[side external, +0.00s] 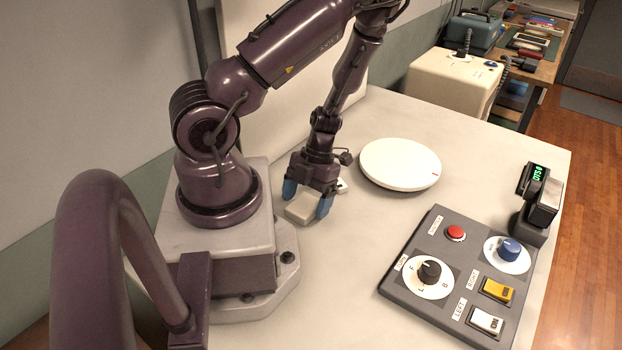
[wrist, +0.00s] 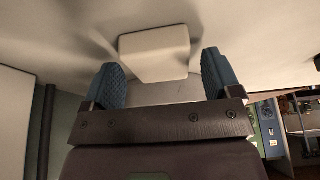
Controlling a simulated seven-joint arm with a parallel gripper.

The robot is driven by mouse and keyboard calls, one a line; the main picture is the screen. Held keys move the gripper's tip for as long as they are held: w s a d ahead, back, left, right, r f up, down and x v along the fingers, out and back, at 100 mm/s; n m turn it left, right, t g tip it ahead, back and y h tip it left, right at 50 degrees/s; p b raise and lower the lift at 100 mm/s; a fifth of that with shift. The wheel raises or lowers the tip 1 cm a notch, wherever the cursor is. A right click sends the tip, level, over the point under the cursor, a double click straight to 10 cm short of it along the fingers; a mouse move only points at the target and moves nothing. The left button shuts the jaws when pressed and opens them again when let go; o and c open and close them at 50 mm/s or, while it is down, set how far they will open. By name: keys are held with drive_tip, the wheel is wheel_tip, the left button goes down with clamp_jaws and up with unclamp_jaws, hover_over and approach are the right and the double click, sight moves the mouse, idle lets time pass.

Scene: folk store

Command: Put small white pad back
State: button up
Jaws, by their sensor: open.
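A small white pad (side external: 301,208) with rounded corners lies on the pale tabletop, close to the base of my arm. My gripper (side external: 307,199) is low over the table, with its blue fingertips open on either side of the pad. In the wrist view the pad (wrist: 154,52) shows just beyond and between the two blue ribbed fingers of my gripper (wrist: 161,78). A gap shows between each finger and the pad there. Part of the pad is hidden behind the near finger in the side view.
A round white disc (side external: 400,163) with a red mark lies right of my gripper. A small white piece (side external: 341,186) sits just behind the fingers. A dark control panel (side external: 461,278) and a green-lit display (side external: 538,190) stand at the right. Bare table lies between.

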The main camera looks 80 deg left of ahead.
drive_tip(key=v, duration=1.1)
drive_tip(key=w+d+r+m+t, duration=0.4)
drive_tip(key=d+r+m, duration=0.6)
drive_tip(key=m, duration=1.1)
drive_tip(key=s+d+r+m+t+y, duration=0.1)
drive_tip(key=d+r+m+t, duration=0.1)
drive_tip(key=r+m, duration=0.5)
drive_tip(key=s+d+r+m+t+y, duration=0.1)
drive_tip(key=r+m, duration=0.6)
drive_tip(key=m, duration=1)
drive_tip(key=d+t+y, duration=0.1)
drive_tip(key=d, duration=0.1)
drive_tip(key=shift+d+t, duration=0.4)
